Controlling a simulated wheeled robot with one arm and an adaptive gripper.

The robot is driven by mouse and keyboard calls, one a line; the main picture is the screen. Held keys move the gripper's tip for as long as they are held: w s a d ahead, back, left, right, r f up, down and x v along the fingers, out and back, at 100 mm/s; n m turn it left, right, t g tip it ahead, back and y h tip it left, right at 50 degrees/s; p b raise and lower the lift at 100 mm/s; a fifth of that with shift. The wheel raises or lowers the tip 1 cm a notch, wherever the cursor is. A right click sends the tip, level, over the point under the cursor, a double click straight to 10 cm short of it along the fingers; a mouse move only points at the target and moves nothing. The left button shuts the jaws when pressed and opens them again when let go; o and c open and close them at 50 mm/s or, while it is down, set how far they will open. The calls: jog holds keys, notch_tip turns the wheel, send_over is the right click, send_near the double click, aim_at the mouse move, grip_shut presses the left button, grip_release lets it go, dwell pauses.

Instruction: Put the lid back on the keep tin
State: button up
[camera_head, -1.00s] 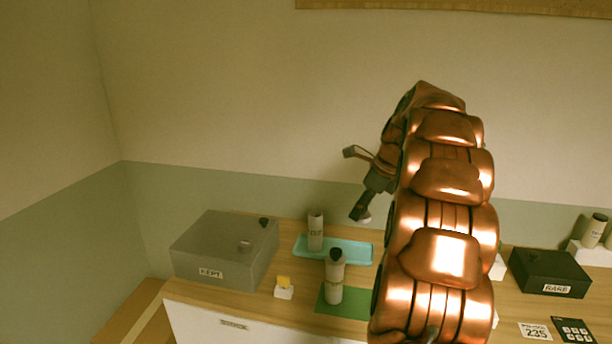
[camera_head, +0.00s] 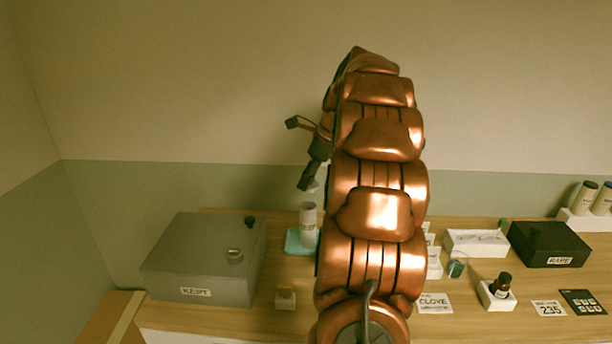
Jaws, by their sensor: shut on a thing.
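A grey tin (camera_head: 203,258) labelled "KEPT" stands at the left of the table. Its top looks covered, with a small round knob (camera_head: 234,255) on it and a small dark piece (camera_head: 249,221) near the back right; I cannot tell whether the cover is a separate lid. My gripper (camera_head: 307,184) is in the air to the right of the tin, above a pale labelled cylinder (camera_head: 308,222). It is shut on a small pale thing (camera_head: 313,187), too small and partly hidden to identify. My arm hides the table behind it.
The cylinder stands on a turquoise tray (camera_head: 293,243). A small block with a yellow top (camera_head: 285,296) is near the tin. To the right are a black "RARE" box (camera_head: 549,244), a dark bottle (camera_head: 502,284) in a white holder and a "CLOVE" card (camera_head: 433,303).

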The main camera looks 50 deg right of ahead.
aim_at(309, 187)
jog(key=shift+f+b, duration=1.1)
jog(key=shift+f, duration=1.4)
jog(key=shift+a+r+p, duration=0.1)
jog(key=shift+p, duration=0.75)
jog(key=shift+f+p, duration=0.2)
jog(key=shift+p, duration=0.5)
dwell(1.3)
jog(key=o, duration=0.9)
jog(key=shift+c, duration=0.2)
jog(key=shift+o, duration=0.3)
jog(key=o, duration=0.3)
jog(key=shift+o, duration=0.2)
jog(key=shift+r, duration=0.1)
